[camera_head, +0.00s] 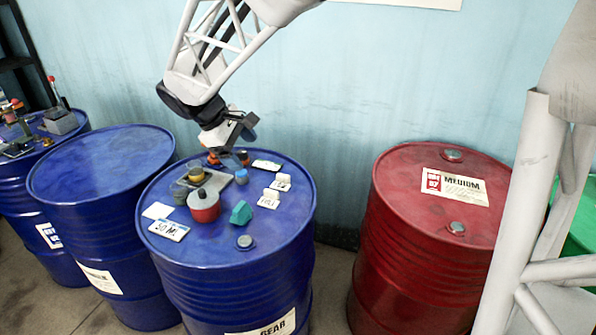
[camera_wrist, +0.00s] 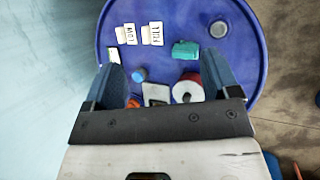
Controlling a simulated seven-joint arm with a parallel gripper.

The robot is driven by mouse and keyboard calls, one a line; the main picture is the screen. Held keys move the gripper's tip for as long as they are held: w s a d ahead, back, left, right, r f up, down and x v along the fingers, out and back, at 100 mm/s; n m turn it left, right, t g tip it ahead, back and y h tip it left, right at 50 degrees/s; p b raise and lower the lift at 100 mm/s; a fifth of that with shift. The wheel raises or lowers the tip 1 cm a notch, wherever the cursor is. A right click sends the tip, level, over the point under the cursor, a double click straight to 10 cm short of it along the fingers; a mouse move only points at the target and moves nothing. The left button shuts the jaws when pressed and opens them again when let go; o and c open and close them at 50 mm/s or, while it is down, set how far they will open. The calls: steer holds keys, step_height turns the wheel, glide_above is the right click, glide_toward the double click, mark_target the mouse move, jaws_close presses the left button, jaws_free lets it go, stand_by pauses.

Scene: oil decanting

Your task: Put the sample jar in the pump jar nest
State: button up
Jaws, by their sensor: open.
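My gripper (camera_head: 238,132) is open and empty above the far side of the middle blue drum (camera_head: 275,228). In the wrist view its two fingers (camera_wrist: 161,78) are wide apart. A small blue-capped item (camera_head: 241,176), perhaps the sample jar, stands on the drum top below the gripper; in the wrist view the blue item (camera_wrist: 140,74) shows between the fingers. A grey plate (camera_head: 217,180) carries a yellow-topped part (camera_head: 196,174). A clear jar-like item (camera_head: 180,192) stands beside it. I cannot tell which part is the pump jar nest.
A red pot with a grey lid (camera_head: 203,206), a teal block (camera_head: 241,212), white labelled blocks (camera_head: 269,198) and a white card (camera_head: 168,229) crowd the drum top. A red drum (camera_head: 400,210) stands right. The second blue drum (camera_head: 100,160) has a clear top.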

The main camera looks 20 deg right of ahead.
steer(key=s+d+m+t+y, duration=0.1)
steer(key=s+m+y, duration=0.1)
steer(key=s, duration=0.7)
steer(key=s+d+f+m+t+y, duration=0.1)
steer(key=s+m, duration=0.3)
steer(key=s, duration=0.5)
steer(key=s+d+m+y, duration=0.2)
steer(key=s+m, duration=0.1)
steer(key=s, duration=0.7)
steer(key=shift+d+f+m+t+y, duration=0.3)
steer(key=shift+f+t+y, duration=0.1)
